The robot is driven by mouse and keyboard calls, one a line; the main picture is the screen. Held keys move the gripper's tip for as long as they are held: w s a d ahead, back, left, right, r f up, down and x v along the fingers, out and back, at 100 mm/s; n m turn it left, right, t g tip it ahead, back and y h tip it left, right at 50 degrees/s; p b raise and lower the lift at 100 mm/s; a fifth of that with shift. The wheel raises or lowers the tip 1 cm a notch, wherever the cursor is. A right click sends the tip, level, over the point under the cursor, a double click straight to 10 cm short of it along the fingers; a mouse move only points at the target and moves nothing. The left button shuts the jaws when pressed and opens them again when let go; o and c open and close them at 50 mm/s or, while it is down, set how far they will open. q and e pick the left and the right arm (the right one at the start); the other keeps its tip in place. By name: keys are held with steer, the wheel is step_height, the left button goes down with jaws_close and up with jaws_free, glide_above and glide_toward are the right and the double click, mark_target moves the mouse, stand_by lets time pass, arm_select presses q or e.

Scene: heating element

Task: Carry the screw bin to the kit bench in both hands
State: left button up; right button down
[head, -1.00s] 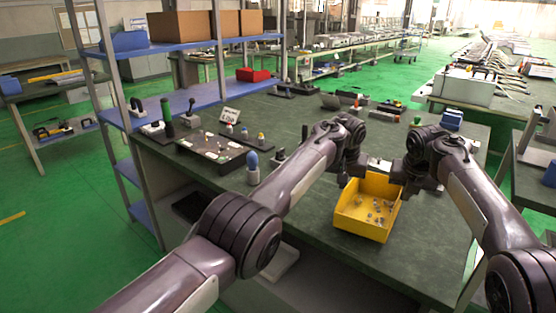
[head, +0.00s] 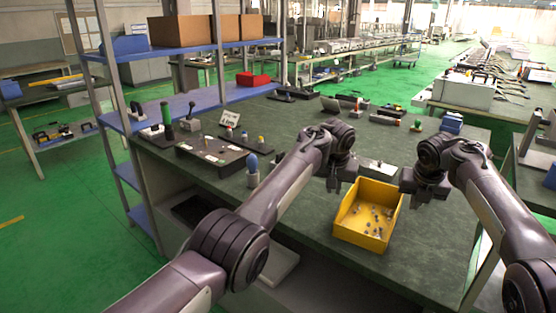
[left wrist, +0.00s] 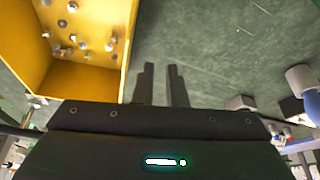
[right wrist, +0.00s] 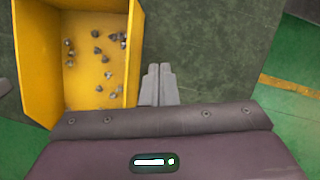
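The yellow screw bin (head: 344,232), open at the top, sits on the dark green bench top (head: 310,222) near its front edge, with several small screws inside. My left gripper (head: 334,186) is off the bin's left side, empty. In the left wrist view its fingers (left wrist: 162,84) are a little apart beside the bin wall (left wrist: 115,85), with a gap between. My right gripper (head: 432,198) is off the bin's right side, empty. In the right wrist view its fingers (right wrist: 158,84) are nearly together, next to the bin wall (right wrist: 134,60).
A dark tray (head: 208,162) with small parts, a sign (head: 230,118) and a blue-topped cylinder (head: 252,170) stand left on the bench. A pale plate (head: 376,168) lies behind the bin. A blue shelf rack (head: 185,103) borders the left.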

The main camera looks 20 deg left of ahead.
arm_select(q)
steer(key=shift+o, duration=0.9)
arm_select(e)
steer(key=shift+d, duration=0.1)
steer(key=c, duration=1.7)
jaws_free()
arm_select(q)
steer(key=v, duration=1.2)
arm_select(e)
steer(key=v, duration=1.2)
arm_select(q)
steer(key=shift+f, duration=0.1)
